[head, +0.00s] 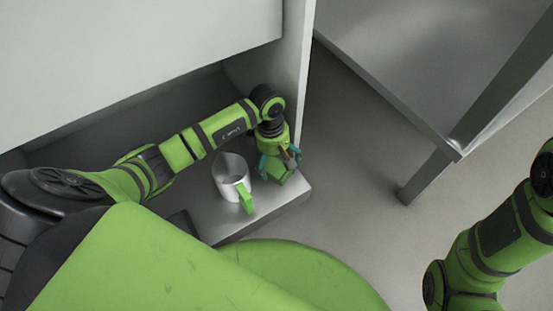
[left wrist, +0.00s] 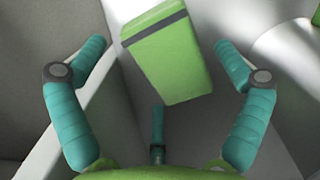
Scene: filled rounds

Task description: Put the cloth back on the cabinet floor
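A green block-like piece with a dark band near one end (left wrist: 170,60), which I take to be the folded cloth, lies on the cabinet floor (head: 283,198) near its right front corner. In the head view the cloth (head: 274,174) is partly hidden under my left gripper (head: 285,160). In the left wrist view my left gripper (left wrist: 160,75) has its teal fingers spread wide, with the cloth between and beyond them; no finger visibly grips it. My right gripper is out of view.
A metal mug (head: 229,172) with a green handle stands just left of the cloth; its side (left wrist: 292,55) shows at the right in the left wrist view. The cabinet's side wall (head: 300,75) rises close behind my gripper. A grey table (head: 420,60) stands at right.

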